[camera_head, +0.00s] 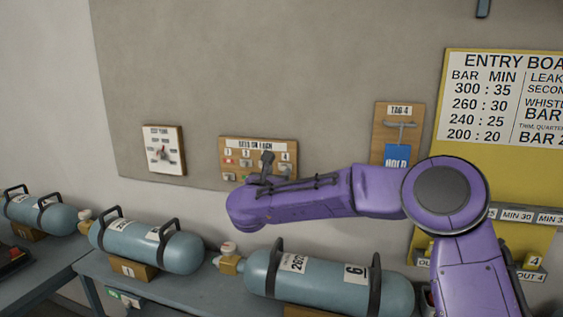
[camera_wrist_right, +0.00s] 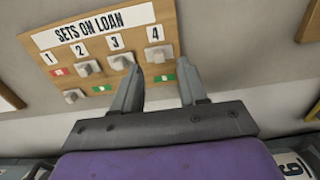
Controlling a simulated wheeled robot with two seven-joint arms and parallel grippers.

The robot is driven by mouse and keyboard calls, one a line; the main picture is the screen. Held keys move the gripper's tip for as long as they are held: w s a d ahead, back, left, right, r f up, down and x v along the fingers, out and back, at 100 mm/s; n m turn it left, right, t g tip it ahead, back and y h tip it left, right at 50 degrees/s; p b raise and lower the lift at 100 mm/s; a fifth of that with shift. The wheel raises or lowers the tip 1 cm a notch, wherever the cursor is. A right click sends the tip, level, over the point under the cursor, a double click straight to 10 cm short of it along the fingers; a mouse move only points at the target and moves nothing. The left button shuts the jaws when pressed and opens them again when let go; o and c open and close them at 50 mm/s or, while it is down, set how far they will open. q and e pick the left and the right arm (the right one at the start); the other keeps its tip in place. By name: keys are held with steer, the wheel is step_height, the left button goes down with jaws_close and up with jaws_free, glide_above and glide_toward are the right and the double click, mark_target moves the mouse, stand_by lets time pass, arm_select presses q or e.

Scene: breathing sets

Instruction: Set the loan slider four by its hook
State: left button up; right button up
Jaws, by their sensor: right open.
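The SETS ON LOAN board (camera_head: 229,147) hangs on the wall, and it fills the upper part of the right wrist view (camera_wrist_right: 52,55). Slider four (camera_wrist_right: 158,53) is a pale knob just under the number 4, with a green patch (camera_wrist_right: 164,77) below it. Sliders two (camera_wrist_right: 88,67) and three (camera_wrist_right: 122,62) sit similarly high. Slider one (camera_wrist_right: 74,96) sits lower, with red above it. My right gripper (camera_wrist_right: 159,76) is open, its fingers to either side just below slider four. A HOLD tag (camera_head: 397,157) hangs at the hook (camera_head: 400,126) marked TAG 4. My left gripper is out of view.
Blue-grey cylinders (camera_head: 330,280) with black handles lie on the bench (camera_head: 205,293) below the board. A small dial panel (camera_head: 163,133) hangs left of it. The yellow ENTRY BOARD (camera_head: 500,165) stands at the right, partly behind my right arm.

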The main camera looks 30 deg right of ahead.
mark_target(283, 167)
steer(key=p+x, duration=0.2)
steer(key=x, duration=0.3)
steer(key=shift+w+f, duration=0.1)
steer(key=shift+w, duration=0.25)
steer(key=shift+w+d+f, duration=0.1)
steer(key=shift+w+d, duration=0.2)
steer(key=shift+d, duration=0.05)
steer(key=shift+s, duration=0.2)
jaws_close()
step_height(283, 167, down, 6)
steer(key=b, duration=0.8)
jaws_free()
steer(key=shift+w, duration=0.1)
